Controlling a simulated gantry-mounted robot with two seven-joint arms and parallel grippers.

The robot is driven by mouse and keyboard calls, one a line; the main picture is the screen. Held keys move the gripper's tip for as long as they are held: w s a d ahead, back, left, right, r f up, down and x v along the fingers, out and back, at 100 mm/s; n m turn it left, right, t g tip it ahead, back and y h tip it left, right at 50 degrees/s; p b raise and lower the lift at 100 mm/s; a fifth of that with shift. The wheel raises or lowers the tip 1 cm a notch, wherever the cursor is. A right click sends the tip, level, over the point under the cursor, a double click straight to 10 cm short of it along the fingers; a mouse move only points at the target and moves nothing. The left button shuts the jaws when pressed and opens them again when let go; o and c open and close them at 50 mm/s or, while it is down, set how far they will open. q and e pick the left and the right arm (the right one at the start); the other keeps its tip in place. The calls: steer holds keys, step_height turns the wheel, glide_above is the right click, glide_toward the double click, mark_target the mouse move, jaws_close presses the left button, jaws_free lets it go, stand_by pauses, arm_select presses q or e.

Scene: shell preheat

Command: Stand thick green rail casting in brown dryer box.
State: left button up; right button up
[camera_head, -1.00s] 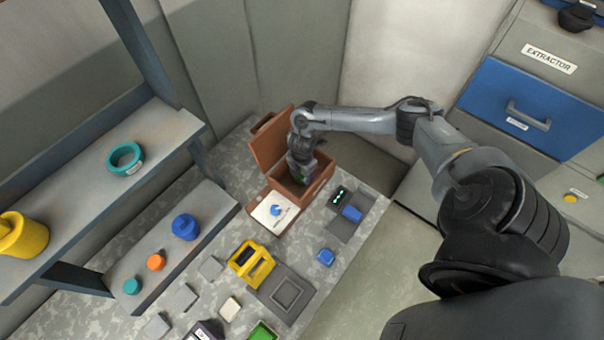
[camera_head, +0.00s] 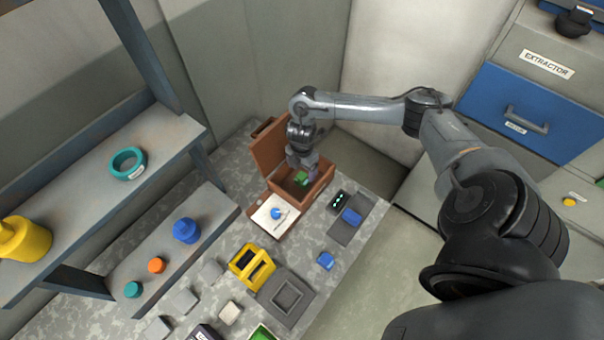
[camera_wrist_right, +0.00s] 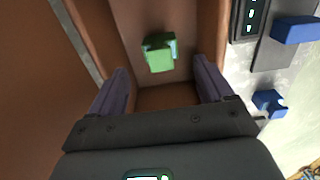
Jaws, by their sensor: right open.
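The green rail casting (camera_head: 301,178) is inside the brown dryer box (camera_head: 320,186), whose lid is open. In the right wrist view the casting (camera_wrist_right: 159,55) shows as a small green block on the box floor, apart from the walls; whether it stands upright is hard to tell. My right gripper (camera_head: 300,164) is over the box, above the casting. In the right wrist view its two purple fingers (camera_wrist_right: 164,92) are spread wide with nothing between them. My left gripper is not in view.
A panel with a blue knob (camera_head: 277,212) is at the box's front. A dark device with green lights (camera_head: 339,199) and blue blocks lie to its right. A yellow holder (camera_head: 250,265) and grey plates sit nearer.

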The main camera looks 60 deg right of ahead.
mark_target(302, 175)
step_height(302, 175, up, 6)
steer(key=shift+f+p, duration=0.25)
steer(key=shift+p, duration=0.1)
stand_by(0.4)
